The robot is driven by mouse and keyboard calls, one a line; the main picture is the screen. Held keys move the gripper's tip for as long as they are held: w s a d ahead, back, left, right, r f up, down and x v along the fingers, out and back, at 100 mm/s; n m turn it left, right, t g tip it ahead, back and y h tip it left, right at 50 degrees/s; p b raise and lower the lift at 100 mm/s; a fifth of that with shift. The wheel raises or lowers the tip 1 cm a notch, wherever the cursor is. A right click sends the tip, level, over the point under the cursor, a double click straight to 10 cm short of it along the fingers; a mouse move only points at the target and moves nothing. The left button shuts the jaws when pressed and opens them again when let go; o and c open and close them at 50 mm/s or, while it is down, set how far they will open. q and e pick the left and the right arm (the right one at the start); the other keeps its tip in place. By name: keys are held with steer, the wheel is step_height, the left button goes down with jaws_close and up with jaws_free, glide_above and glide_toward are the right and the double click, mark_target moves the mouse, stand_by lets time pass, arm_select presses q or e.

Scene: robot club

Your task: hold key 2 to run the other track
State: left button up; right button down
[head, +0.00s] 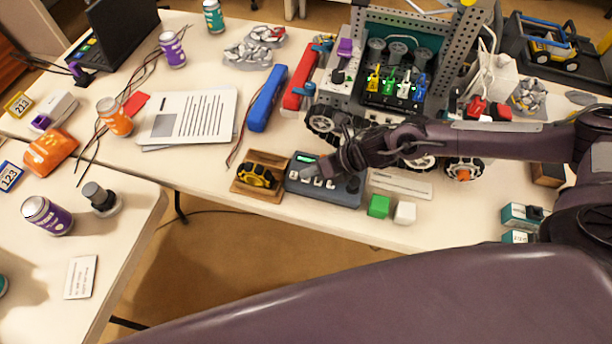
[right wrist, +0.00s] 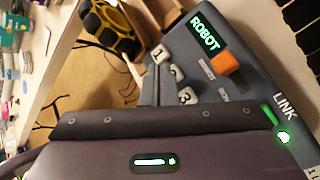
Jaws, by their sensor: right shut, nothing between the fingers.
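The blue-grey control box (head: 345,192) lies near the front edge of the far table. In the right wrist view the control box (right wrist: 235,85) has a green-lit ROBOT display (right wrist: 205,34), an orange switch (right wrist: 225,64), a lit green LINK lamp (right wrist: 283,137) and white keys: key 1 (right wrist: 160,54), key 2 (right wrist: 177,73) and key 3 (right wrist: 187,95). My right gripper (head: 309,171) is shut and empty, its tip over the key row. I cannot tell whether it touches a key. A yellow-and-black wheel or track unit (head: 258,177) sits in a wooden holder left of the box. My left gripper is out of view.
A wheeled robot (head: 390,95) stands behind the box, partly hidden by my right arm. A blue bar (head: 267,98) and papers (head: 190,115) lie to the left. Floor shows between the tables.

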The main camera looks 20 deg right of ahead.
steer(key=shift+f+b, duration=0.35)
steer(key=shift+f, duration=0.1)
stand_by(2.2)
steer(key=shift+r, duration=0.1)
stand_by(0.6)
steer(key=shift+r+p, duration=0.6)
steer(key=shift+r, duration=0.2)
step_height(320, 180, up, 5)
steer(key=p, duration=0.3)
steer(key=shift+p, duration=0.4)
